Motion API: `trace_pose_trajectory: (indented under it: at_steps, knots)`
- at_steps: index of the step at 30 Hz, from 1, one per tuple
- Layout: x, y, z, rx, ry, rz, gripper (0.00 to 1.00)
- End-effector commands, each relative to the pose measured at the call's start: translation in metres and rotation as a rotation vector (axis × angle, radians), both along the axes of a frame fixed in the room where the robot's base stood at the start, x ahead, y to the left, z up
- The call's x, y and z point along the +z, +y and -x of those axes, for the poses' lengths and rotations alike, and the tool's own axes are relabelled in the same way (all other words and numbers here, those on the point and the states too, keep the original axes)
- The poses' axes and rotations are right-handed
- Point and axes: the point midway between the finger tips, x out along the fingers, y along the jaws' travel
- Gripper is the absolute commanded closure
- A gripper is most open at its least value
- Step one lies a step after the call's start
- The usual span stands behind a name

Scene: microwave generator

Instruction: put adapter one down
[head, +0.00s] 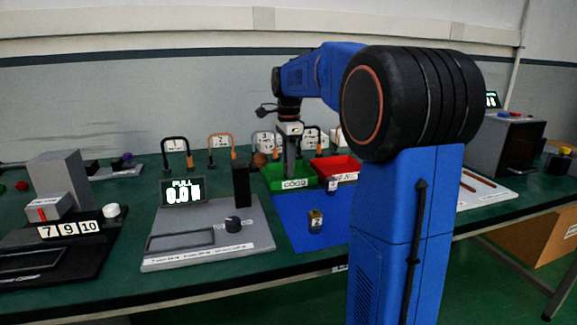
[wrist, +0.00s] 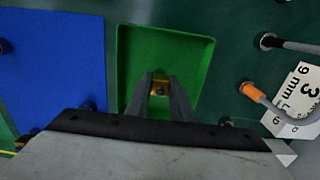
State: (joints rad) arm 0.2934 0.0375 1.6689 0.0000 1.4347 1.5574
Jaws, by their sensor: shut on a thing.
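My gripper (head: 290,172) points straight down over the green tray (head: 272,184), which bears a "GOOD" label. In the wrist view its fingers (wrist: 160,86) are shut on a small brass-coloured adapter (wrist: 160,90), with the tray's floor (wrist: 165,45) behind it. The held adapter's number is not readable, and its height above the tray floor is hard to tell. In the head view the held adapter is hidden by the tray and fingers. Another brass adapter, marked 2 (head: 316,221), stands on the blue mat (head: 290,232).
A red tray (head: 340,167) stands right of the green one. Numbered gauges with handles, one orange (wrist: 258,93), stand behind. A grey meter station (head: 205,250) reading 0.0 is left of the mat. A microwave-like box (head: 505,145) stands right. Much of the mat is clear.

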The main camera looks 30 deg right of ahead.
Motion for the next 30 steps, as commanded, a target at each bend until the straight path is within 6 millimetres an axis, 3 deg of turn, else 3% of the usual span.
trace_pose_trajectory:
  at_steps: [1,3,16,30]
  knots:
    - [0.0,0.0,0.0,0.0,0.0,0.0,0.72]
    - [0.0,0.0,0.0,0.0,0.0,0.0,0.6]
    - [0.009,0.0,0.0,0.0,0.0,0.0,0.6]
    - [0.093,0.0,-0.001,0.0,-0.002,0.001,0.6]
